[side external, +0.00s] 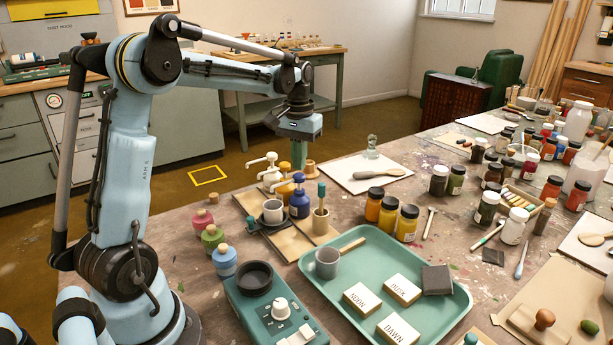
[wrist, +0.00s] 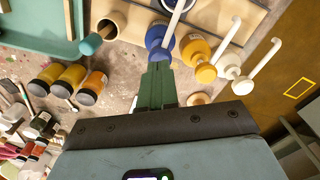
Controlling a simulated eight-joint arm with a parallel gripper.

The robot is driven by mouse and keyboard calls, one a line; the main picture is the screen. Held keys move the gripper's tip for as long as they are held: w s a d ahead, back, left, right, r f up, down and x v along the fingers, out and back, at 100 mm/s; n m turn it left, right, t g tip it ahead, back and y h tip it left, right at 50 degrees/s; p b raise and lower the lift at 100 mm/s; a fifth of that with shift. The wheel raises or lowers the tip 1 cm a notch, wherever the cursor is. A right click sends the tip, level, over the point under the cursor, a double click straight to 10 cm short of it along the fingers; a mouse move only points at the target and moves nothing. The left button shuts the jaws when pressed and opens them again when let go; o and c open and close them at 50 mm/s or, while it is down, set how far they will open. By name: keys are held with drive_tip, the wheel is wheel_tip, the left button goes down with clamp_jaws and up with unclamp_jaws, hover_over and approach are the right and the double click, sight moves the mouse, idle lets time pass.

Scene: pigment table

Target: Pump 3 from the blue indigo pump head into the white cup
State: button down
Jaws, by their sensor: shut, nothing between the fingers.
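The blue pump bottle (side external: 300,205) stands among the pump bottles on the near left part of the table. Its top also shows in the wrist view (wrist: 158,44), just beyond my fingertips. A pale cup (side external: 273,211), white or light grey, sits on a small dark stand just left of the blue bottle. The fingers also show in the wrist view (wrist: 157,72). Whether they touch the pump head is unclear.
A yellow pump bottle (wrist: 197,52) and a white one (side external: 268,172) stand close behind. Yellow-orange jars (side external: 407,223) stand behind the tray.

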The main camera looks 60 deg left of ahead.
idle(0.5)
wheel_tip(320, 180, up, 6)
idle(0.6)
drive_tip(key=s+d+f+m+t, duration=0.3)
drive_tip(key=s+d, duration=0.2)
drive_tip(key=d, duration=0.4)
drive_tip(key=s+d+f+m+t, duration=0.3)
drive_tip(key=s+d, duration=0.3)
drive_tip(key=d, duration=0.4)
drive_tip(key=shift+d+t, duration=0.25)
drive_tip(key=shift+t, duration=0.35)
